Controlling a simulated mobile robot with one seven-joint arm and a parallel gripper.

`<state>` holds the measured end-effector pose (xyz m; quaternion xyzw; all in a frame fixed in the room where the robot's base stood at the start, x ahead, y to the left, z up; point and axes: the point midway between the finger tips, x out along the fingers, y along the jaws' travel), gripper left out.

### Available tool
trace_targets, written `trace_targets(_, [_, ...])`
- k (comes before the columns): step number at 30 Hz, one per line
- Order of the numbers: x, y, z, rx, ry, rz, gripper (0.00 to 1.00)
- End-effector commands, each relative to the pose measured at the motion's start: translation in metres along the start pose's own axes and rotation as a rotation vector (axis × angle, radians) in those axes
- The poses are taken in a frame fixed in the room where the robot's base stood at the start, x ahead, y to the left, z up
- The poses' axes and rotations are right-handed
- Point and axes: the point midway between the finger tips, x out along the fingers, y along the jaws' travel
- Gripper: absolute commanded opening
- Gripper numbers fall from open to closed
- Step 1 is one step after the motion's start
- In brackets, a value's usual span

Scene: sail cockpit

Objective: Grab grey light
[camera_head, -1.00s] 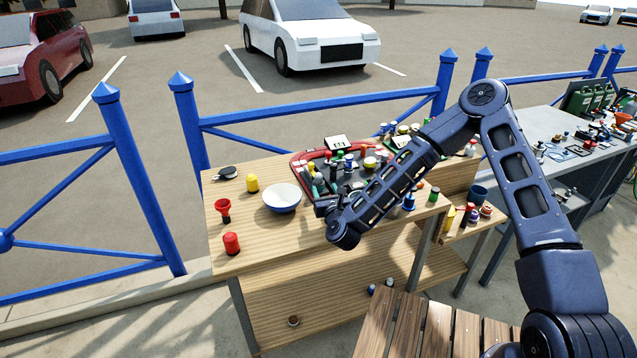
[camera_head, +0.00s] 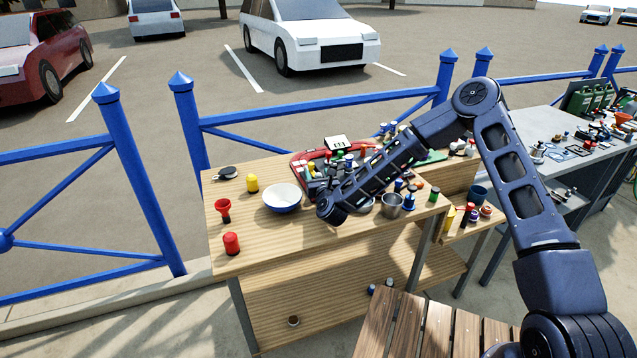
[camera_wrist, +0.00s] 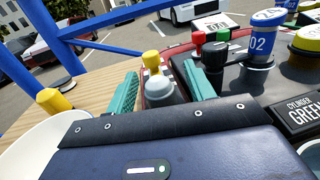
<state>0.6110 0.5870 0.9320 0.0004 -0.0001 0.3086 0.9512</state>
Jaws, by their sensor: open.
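The grey light (camera_wrist: 160,88), a small grey domed piece, stands between the fingers of my gripper (camera_wrist: 160,76) in the wrist view. My gripper's two teal fingers are spread, one to the left and one to the right of the light, with gaps visible on both sides. The lower part of the light is hidden behind my gripper's body. In the head view my wrist covers most of this spot, and I cannot pick out the light there.
A white bowl (camera_head: 282,198) is close on the left.

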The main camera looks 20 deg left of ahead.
Motion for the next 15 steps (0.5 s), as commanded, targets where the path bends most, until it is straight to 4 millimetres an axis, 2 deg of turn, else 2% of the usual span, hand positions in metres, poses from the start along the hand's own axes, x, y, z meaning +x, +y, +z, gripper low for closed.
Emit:
trace_targets(9, [0.0044, 0.0, 0.0, 0.0, 0.0, 0.0, 0.51])
trace_targets(15, [0.0043, 0.0, 0.0, 0.0, 0.0, 0.0, 0.12])
